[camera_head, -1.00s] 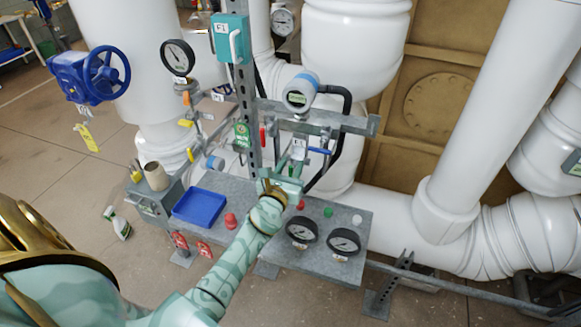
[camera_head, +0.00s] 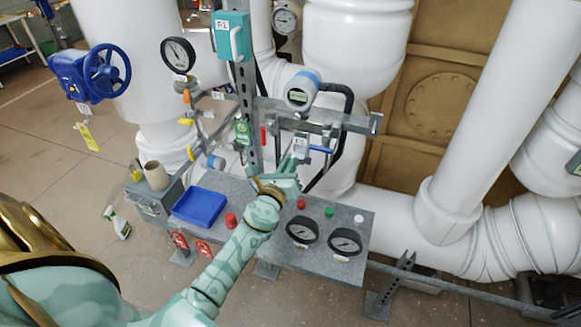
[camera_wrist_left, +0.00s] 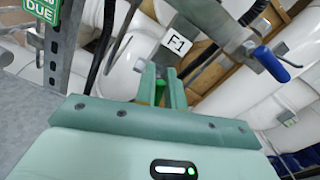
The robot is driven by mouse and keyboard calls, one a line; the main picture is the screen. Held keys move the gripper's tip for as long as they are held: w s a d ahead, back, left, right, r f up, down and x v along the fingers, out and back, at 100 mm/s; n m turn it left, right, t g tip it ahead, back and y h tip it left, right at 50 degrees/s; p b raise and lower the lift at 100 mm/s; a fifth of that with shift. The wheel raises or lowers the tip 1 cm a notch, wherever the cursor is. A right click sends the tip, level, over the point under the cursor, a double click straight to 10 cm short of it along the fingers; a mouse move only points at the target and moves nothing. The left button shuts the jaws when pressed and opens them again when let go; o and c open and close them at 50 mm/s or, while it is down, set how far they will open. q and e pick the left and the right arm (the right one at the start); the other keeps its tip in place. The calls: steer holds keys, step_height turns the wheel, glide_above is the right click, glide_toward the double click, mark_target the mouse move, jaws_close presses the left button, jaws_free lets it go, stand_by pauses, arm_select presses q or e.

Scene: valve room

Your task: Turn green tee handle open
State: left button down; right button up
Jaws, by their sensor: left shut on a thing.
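My left gripper (camera_head: 290,168) reaches in over the grey bench to the small valves below the pipe rack in the head view. In the left wrist view its two pale green fingers (camera_wrist_left: 161,88) are closed around a small green handle (camera_wrist_left: 159,93). Only a sliver of the handle shows between the fingers, and its tee shape is hidden. In the head view the gripper covers the handle. A white F-1 tag (camera_wrist_left: 176,43) hangs just beyond the fingers. My right gripper is in neither view.
A blue lever (camera_wrist_left: 271,64) sits close to the right of the fingers. A steel post (camera_head: 246,110) with a green tag (camera_head: 242,132) stands on the left. The bench carries a blue tray (camera_head: 200,206), two gauges (camera_head: 302,231) and coloured buttons (camera_head: 328,212).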

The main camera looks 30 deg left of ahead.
arm_select(q)
steer(key=shift+s+a+f+n+b, duration=0.1)
steer(key=shift+a+f+n+b, duration=0.35)
steer(key=shift+n, duration=1.9)
steer(key=shift+s+a+f+n+b, duration=0.1)
steer(key=shift+f+n+b, duration=0.4)
steer(key=shift+n, duration=1.8)
steer(key=shift+a+f+n+b, duration=0.3)
steer(key=shift+n+b, duration=0.35)
steer(key=shift+n, duration=1.7)
steer(key=c, duration=1.5)
jaws_free()
